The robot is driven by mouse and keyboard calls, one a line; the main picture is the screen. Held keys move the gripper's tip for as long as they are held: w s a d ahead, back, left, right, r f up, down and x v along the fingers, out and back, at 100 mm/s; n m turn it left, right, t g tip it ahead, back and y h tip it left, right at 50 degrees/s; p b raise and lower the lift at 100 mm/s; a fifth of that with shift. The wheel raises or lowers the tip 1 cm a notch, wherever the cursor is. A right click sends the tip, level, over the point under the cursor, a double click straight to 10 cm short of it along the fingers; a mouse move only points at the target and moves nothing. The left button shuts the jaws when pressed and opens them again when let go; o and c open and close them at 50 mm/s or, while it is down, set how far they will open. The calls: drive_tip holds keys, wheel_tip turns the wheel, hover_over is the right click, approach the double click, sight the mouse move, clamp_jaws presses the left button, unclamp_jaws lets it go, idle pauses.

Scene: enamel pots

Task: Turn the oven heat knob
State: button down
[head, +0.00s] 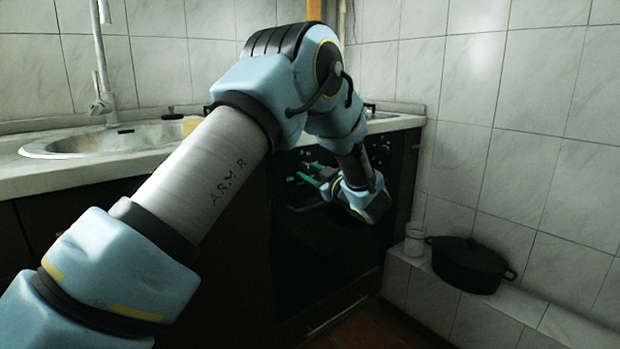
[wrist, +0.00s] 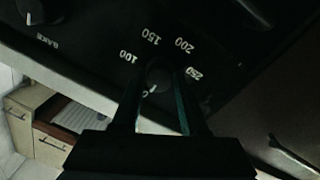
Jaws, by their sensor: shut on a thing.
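The oven heat knob (wrist: 159,76) is a dark round knob in the wrist view, ringed by the white numbers 100, 150, 200 and 250. My gripper (wrist: 159,90) has one finger on each side of it and is shut on it. The fingers cover part of the knob, and I cannot tell exactly where it points. In the head view my gripper (head: 316,176) is at the control panel on the upper front of the dark oven (head: 310,235); the heat knob cannot be made out there.
Another knob (wrist: 35,12), marked with a printed word, is at the wrist view's upper left. In the head view, a black pot (head: 470,266) and a pale jar (head: 414,240) stand on a tiled ledge at right. A sink (head: 110,140) is in the counter at left.

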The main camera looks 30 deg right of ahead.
idle(0.5)
drive_tip(key=shift+c, duration=2.2)
unclamp_jaws()
drive_tip(key=s+d, duration=0.1)
drive_tip(key=s, duration=0.9)
drive_tip(key=shift+s+d+f+p, duration=0.2)
drive_tip(key=shift+s+p, duration=0.15)
drive_tip(key=shift+s, duration=0.05)
